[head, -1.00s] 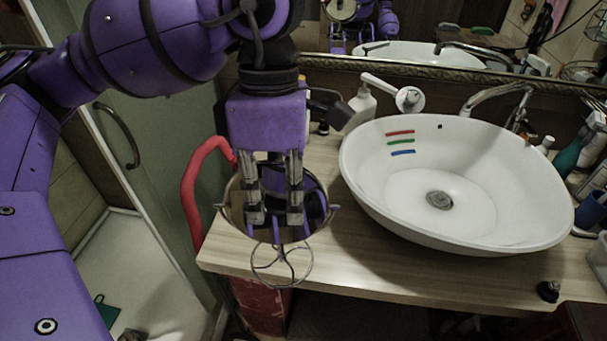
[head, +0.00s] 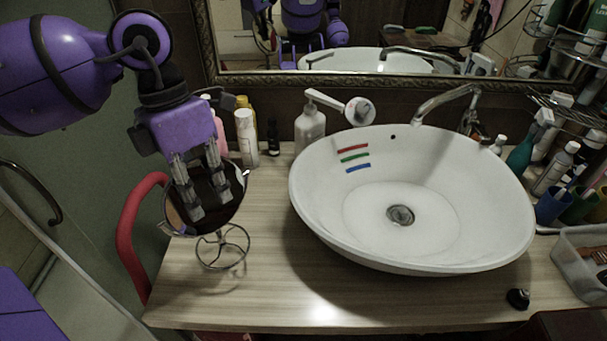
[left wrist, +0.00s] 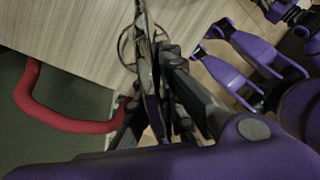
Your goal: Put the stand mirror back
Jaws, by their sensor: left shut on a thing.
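The stand mirror (head: 212,216) is a round dark disc in a thin metal frame on a round wire base (head: 223,248). My left gripper (head: 209,205) is shut on the disc, and its fingers cover part of it. The mirror is tilted over the left end of the wooden counter (head: 262,290), left of the basin. I cannot tell whether the wire base touches the counter. In the left wrist view the mirror (left wrist: 148,75) shows nearly edge-on between the fingers. My right gripper is not in view.
The white basin (head: 455,245) fills the counter's middle. A red curved rail (head: 128,235) stands close to the mirror's left. A white soap dispenser (head: 310,128) and several bottles (head: 246,138) stand behind. The left front of the counter is clear. A black knob (head: 517,298) lies at front right.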

